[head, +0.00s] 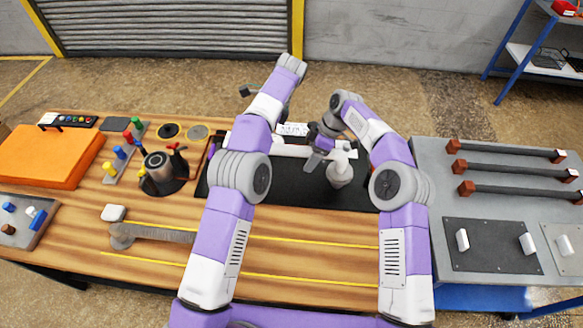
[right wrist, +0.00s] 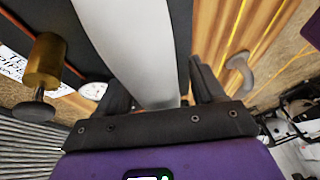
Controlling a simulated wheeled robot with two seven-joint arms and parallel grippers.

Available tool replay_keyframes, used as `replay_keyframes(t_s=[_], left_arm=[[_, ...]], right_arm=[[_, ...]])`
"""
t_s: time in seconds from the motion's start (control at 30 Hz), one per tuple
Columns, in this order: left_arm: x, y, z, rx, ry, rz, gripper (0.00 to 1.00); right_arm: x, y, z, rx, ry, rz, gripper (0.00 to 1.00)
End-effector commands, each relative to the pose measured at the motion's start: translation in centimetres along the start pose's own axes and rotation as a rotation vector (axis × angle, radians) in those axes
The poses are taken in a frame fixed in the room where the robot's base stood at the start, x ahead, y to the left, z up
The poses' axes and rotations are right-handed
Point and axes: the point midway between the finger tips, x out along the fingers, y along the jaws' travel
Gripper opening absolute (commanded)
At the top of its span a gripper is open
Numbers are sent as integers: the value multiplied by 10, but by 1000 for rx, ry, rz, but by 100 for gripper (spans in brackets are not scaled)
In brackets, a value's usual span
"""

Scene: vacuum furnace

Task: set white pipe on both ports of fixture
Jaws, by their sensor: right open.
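The white pipe (head: 290,151) lies across the black mat (head: 300,190) in the head view, partly hidden by my left arm and right gripper. A pale fitting with a wide base (head: 341,172) stands at its right end; I cannot tell whether they touch. My right gripper (head: 318,158) is over the pipe. In the right wrist view the pipe (right wrist: 132,40) runs between the two spread fingers of my right gripper (right wrist: 163,92), which is open. A brass cylinder (right wrist: 43,62) shows beside the pipe.
A knobbed dark base (head: 164,172) and a grey wrench-like part (head: 150,233) lie on the wooden bench left of the mat. An orange panel (head: 52,155) is at far left. A grey side table (head: 510,205) with several dark bars is at right. The front bench is mostly clear.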

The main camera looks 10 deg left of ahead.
Motion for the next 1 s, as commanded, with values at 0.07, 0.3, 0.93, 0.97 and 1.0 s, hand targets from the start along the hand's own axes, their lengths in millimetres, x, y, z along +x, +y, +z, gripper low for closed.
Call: replay_keyframes(t_s=[0.07,0.3,0.93,0.97,1.0], left_arm=[[-4,1,2,0,0,-1,68],[-6,2,3,0,0,1,68],[-6,2,3,0,0,0,68],[-6,2,3,0,0,0,68],[-6,2,3,0,0,0,68]], right_arm=[[0,0,0,0,0,0,68],[-25,1,0,0,2,5,68],[-75,0,0,0,0,0,68],[-75,0,0,0,0,0,68],[-75,0,0,0,0,0,68]])
